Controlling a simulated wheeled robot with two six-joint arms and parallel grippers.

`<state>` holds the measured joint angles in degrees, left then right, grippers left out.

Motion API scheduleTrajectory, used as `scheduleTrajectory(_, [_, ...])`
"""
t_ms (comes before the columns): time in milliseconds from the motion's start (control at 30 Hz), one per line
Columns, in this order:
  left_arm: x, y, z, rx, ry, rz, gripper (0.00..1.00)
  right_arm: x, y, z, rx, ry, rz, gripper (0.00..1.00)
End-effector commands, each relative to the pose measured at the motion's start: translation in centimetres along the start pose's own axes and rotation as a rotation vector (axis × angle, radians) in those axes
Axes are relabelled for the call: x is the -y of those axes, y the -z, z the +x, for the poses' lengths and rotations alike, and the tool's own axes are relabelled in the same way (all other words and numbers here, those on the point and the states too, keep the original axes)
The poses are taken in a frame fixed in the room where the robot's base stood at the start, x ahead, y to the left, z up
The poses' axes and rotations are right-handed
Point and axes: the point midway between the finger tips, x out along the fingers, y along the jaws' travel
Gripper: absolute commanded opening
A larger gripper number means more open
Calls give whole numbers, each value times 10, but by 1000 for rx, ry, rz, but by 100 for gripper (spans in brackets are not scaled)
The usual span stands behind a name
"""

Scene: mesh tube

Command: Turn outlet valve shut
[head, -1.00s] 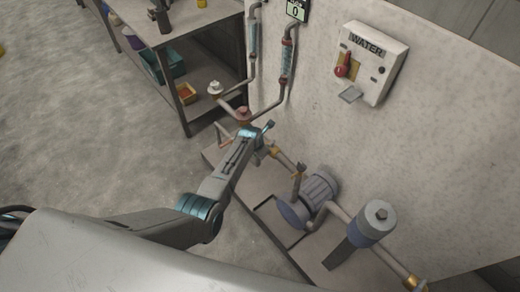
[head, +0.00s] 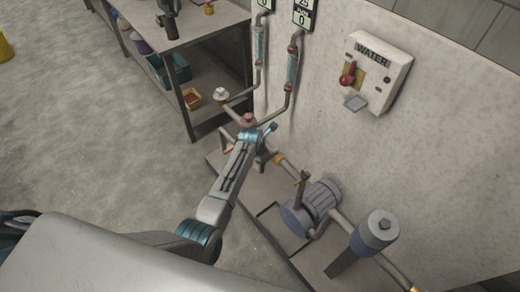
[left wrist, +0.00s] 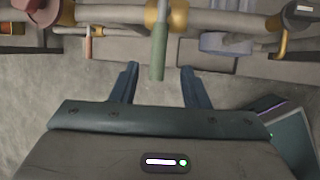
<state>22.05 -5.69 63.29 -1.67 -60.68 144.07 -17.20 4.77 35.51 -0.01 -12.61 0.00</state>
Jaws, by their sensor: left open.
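In the left wrist view, a valve with a green lever (left wrist: 159,52) and a brass-coloured body (left wrist: 165,14) sits on a horizontal pipe. The lever points toward me, and its end appears between my fingertips. My left gripper (left wrist: 158,72) is open and holds nothing. I cannot tell whether the fingers touch the lever. In the head view, my left gripper (head: 268,138) is at the pipework left of the pump, and my arm hides part of it. No label shows which valve is the outlet. My right gripper is not in view.
A blue-grey pump (head: 318,198) stands right of my gripper. A red round knob (head: 248,119) lies just beyond it on the pipes. A WATER box (head: 372,72) with a red lever hangs on the wall. A shelf table (head: 193,30) stands at back left.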

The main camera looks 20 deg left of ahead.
Motion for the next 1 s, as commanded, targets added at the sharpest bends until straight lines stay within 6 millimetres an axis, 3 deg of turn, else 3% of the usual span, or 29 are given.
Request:
scheduleTrajectory(200, [0,-1,-31,3,-1,0,41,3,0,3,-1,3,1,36])
scheduleTrajectory(400, [0,-1,-46,2,0,0,41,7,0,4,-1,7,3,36])
scheduleTrajectory(1000, [0,0,-48,0,0,1,41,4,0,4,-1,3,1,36])
